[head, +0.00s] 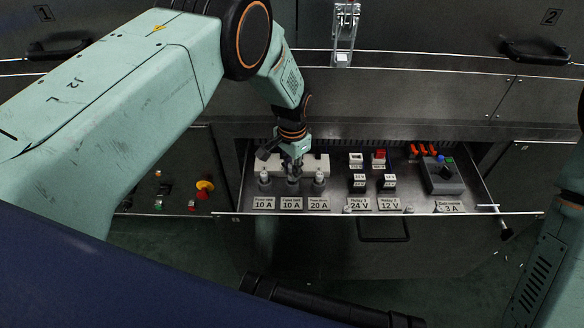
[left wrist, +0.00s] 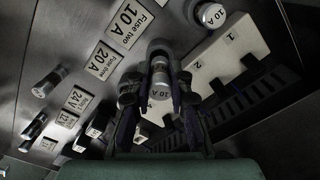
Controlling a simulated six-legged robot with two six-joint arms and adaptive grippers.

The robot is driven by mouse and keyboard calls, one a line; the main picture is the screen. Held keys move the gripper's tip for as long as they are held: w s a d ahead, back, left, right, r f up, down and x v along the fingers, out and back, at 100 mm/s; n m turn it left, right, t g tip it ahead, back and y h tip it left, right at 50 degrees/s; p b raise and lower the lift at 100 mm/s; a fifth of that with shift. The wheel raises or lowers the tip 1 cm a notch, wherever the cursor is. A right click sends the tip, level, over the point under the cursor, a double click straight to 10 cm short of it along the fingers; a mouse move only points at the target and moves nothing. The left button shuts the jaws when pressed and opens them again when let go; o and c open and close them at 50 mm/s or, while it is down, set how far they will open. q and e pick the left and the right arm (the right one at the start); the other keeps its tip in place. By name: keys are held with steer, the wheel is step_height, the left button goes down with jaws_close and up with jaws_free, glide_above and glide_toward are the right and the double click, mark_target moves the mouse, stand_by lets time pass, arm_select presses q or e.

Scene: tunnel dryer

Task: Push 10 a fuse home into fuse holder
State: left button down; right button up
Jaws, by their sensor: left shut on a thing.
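The 10 A fuse (left wrist: 160,91) has a grey cap marked 10 A and stands behind the Fuse two label (left wrist: 128,22). My left gripper (left wrist: 160,97) is shut on it, one finger on each side; in the head view the gripper (head: 291,164) comes down over the middle fuse place. The fuse's lower end meets a round dark collar; I cannot tell whether it is seated or lifted. The white block numbered 1, 2 and 3 (left wrist: 230,48), apparently the fuse holder, lies behind the fuse row and also shows in the head view (head: 320,164). My right gripper is outside both views.
Another 10 A fuse (head: 264,178) stands to the left and a 20 A fuse (head: 318,178) to the right, close to my gripper. Relays (head: 358,183) and a grey box with buttons (head: 441,176) stand farther right in the open drawer. Its front edge (head: 330,213) is clear.

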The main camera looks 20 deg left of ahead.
arm_select(q)
steer(key=shift+f+b, duration=0.95)
steer(key=shift+f, duration=0.3)
steer(key=c, duration=1.1)
jaws_free()
steer(key=shift+c, duration=0.2)
steer(key=shift+r, duration=0.1)
step_height(320, 180, up, 12)
steer(key=shift+f, duration=0.1)
